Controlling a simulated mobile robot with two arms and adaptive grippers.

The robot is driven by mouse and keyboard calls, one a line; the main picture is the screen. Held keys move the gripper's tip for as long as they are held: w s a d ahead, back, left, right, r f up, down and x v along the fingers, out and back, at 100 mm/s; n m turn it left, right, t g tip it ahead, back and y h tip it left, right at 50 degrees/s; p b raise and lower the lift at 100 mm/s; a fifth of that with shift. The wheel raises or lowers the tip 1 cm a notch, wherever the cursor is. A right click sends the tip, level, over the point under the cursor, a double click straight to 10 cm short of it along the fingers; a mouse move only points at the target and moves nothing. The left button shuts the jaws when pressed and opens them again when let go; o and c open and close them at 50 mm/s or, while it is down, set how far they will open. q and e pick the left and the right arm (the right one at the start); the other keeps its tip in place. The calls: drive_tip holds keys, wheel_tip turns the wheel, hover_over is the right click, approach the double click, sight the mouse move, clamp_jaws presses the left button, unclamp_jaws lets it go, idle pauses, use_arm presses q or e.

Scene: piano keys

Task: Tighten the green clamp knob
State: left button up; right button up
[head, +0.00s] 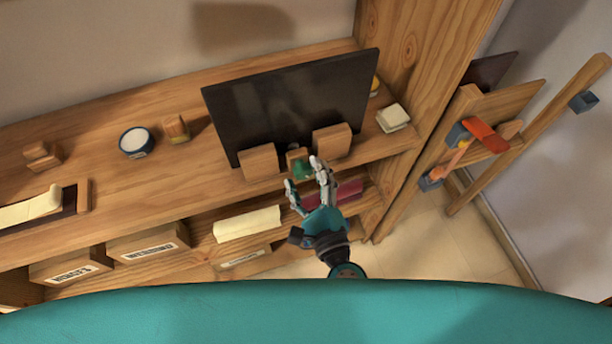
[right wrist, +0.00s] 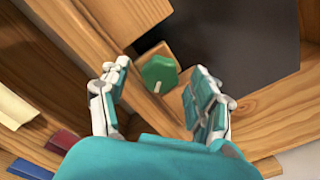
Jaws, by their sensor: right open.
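The green clamp knob (head: 300,168) sits on a small wooden block between two larger wooden blocks, at the foot of a dark upright panel (head: 290,100). In the right wrist view the knob (right wrist: 159,74) is round with a pale mark on its lower edge. My right gripper (head: 304,172) is open just in front of the knob. In the right wrist view its two fingers (right wrist: 155,88) stand on either side of the knob, apart from it, with nothing held. My left gripper is not in view.
The wooden blocks (head: 259,162) and (head: 332,140) flank the knob closely. A wooden shelf edge lies below it, with a cream cloth (head: 247,224) and a dark red item (head: 347,192) on the lower shelf. A wooden post (head: 425,60) stands at right.

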drive_tip(key=shift+s, duration=0.1)
drive_tip(key=v, duration=1.2)
drive_tip(key=s+d+f+n+g+h, duration=0.1)
drive_tip(key=d+f+n+g, duration=0.2)
drive_tip(key=f+n, duration=0.55)
drive_tip(key=d+f+n+g, duration=0.2)
drive_tip(key=f+n, duration=0.2)
drive_tip(key=f, duration=1)
drive_tip(key=s+d+f+n+g+h, duration=0.1)
drive_tip(key=d+f+n+g, duration=0.35)
drive_tip(key=f, duration=0.75)
drive_tip(key=s+d+f+n+g+h, duration=0.1)
drive_tip(key=s+d+f+n+g, duration=0.2)
drive_tip(key=s+f, duration=0.4)
drive_tip(key=s+d+f+n+g+h, duration=0.2)
drive_tip(key=s+d+f+n, duration=0.4)
drive_tip(key=s, duration=0.4)
wheel_tip(320, 180, down, 2)
drive_tip(key=shift+s+d+f+n+g+h, duration=0.15)
drive_tip(key=shift+s+d+n+g+h, duration=0.25)
drive_tip(key=shift+g, duration=0.45)
drive_tip(key=shift+a, duration=0.1)
